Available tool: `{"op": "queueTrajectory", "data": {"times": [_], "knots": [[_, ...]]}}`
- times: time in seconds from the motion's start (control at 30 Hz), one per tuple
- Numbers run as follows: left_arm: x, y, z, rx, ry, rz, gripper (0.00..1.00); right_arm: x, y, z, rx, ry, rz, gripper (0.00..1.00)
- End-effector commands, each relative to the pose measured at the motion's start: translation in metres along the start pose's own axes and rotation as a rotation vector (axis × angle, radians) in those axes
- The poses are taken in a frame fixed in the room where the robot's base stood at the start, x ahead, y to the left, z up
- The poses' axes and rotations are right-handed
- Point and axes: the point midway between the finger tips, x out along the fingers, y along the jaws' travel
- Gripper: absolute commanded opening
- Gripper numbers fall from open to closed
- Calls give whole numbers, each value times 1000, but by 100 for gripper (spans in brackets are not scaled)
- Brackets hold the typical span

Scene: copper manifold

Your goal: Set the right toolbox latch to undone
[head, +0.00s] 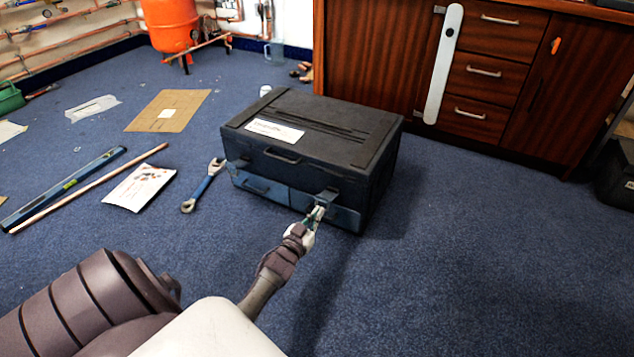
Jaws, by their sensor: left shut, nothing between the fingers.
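The toolbox (350,160), dark with a blue lower front, stands closed on the blue carpet in the middle of the head view. Its right latch (328,194) is on the front face near the right corner. My left gripper (316,213) is shut and empty at the front of the toolbox, right at the lower part of this latch. It partly covers the latch, so I cannot tell whether they touch or whether the latch is fastened. The left latch (241,163) is near the front's left corner. My right gripper is not in view.
A wrench (205,184) lies left of the toolbox. Farther left are a white packet (139,187), a copper pipe (90,188) and a blue level (65,184). A wooden cabinet (370,55) stands behind.

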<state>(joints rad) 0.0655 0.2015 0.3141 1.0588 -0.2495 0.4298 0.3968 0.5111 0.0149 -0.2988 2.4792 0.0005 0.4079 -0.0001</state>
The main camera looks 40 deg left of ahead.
Motion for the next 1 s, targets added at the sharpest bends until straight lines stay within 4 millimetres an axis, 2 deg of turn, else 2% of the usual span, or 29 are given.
{"op": "queueTrajectory", "data": {"times": [0.03,0.07,0.1,0.3,0.43,0.63,1.0], "knots": [[4,0,-26,2,20,2,0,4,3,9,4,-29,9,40],[4,0,-26,1,22,2,0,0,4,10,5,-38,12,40],[-5,0,-6,-1,15,0,0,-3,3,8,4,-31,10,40],[-29,-2,30,0,25,-1,0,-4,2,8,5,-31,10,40],[-41,-2,47,2,29,-1,0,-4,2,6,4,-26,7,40],[-49,-2,57,3,33,-1,0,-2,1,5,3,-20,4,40],[-50,-3,57,3,35,-1,0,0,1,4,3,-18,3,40]]}}
